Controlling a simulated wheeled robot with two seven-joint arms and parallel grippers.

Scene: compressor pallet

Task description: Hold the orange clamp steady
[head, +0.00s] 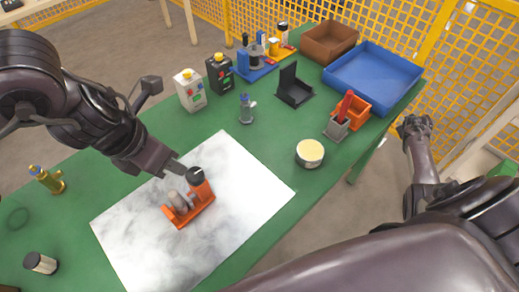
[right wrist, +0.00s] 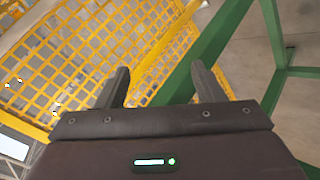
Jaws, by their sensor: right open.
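The orange clamp (head: 186,211) stands on a white marbled mat (head: 150,232) on the green table. It has an orange base, grey round parts and a dark-topped cylinder at its far end. My left gripper (head: 180,167) reaches in from the left, its fingertips right beside the dark top. I cannot tell whether the fingers touch or grip it. My right gripper (head: 414,126) is off the table's right side, far from the clamp. In the right wrist view its fingers (right wrist: 160,82) are apart with nothing between them.
A cream-topped round tin (head: 310,152) and a small grey fitting (head: 247,110) stand beyond the mat. A blue tray (head: 375,72), a brown bin (head: 329,42) and a small orange bin (head: 355,118) fill the far right. Yellow mesh fencing (right wrist: 105,50) stands beyond the table.

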